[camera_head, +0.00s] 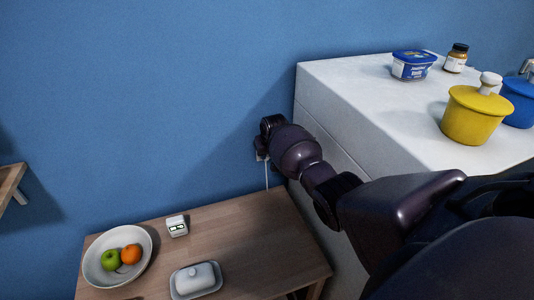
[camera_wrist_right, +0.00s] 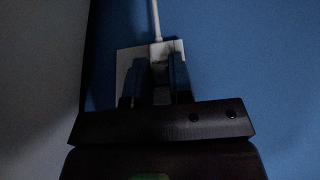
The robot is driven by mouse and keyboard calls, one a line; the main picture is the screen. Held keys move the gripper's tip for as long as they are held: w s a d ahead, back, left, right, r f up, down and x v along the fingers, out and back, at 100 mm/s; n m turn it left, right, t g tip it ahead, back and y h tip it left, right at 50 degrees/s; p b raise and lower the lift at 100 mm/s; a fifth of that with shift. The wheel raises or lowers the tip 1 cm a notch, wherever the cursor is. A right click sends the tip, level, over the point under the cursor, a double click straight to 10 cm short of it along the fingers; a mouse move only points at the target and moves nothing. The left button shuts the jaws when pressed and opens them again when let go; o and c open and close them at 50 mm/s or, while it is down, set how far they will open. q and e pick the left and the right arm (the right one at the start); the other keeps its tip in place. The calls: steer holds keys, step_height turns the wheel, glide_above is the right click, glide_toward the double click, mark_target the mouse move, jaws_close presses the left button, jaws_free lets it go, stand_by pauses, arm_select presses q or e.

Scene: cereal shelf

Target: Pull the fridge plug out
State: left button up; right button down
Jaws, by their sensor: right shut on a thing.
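The fridge plug (camera_wrist_right: 159,72) shows in the right wrist view between the two fingers of my right gripper (camera_wrist_right: 156,82). The gripper is shut on it, close to a pale wall socket plate (camera_wrist_right: 126,62). A white cord (camera_wrist_right: 155,20) runs from the plug. In the head view my right gripper (camera_head: 262,147) is at the blue wall beside the white cabinet, and the cord (camera_head: 267,176) hangs below it. The arm hides most of the socket and plug there. I cannot tell how deep the plug sits. My left gripper is not in view.
A white fridge-like cabinet (camera_head: 345,125) stands right of the socket, with a tub (camera_head: 412,66), a jar (camera_head: 456,59), a yellow pot (camera_head: 474,118) and a blue pot (camera_head: 520,101) on top. A wooden table (camera_head: 250,235) below holds a fruit bowl (camera_head: 100,270), a small clock (camera_head: 177,226) and a butter dish (camera_head: 196,280).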

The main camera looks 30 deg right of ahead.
steer(key=shift+s+a+f, duration=0.1)
steer(key=shift+s, duration=0.35)
steer(key=shift+s, duration=0.35)
steer(key=shift+s+a, duration=0.3)
steer(key=shift+s, duration=0.65)
steer(key=shift+s+a, duration=0.3)
steer(key=shift+s, duration=0.65)
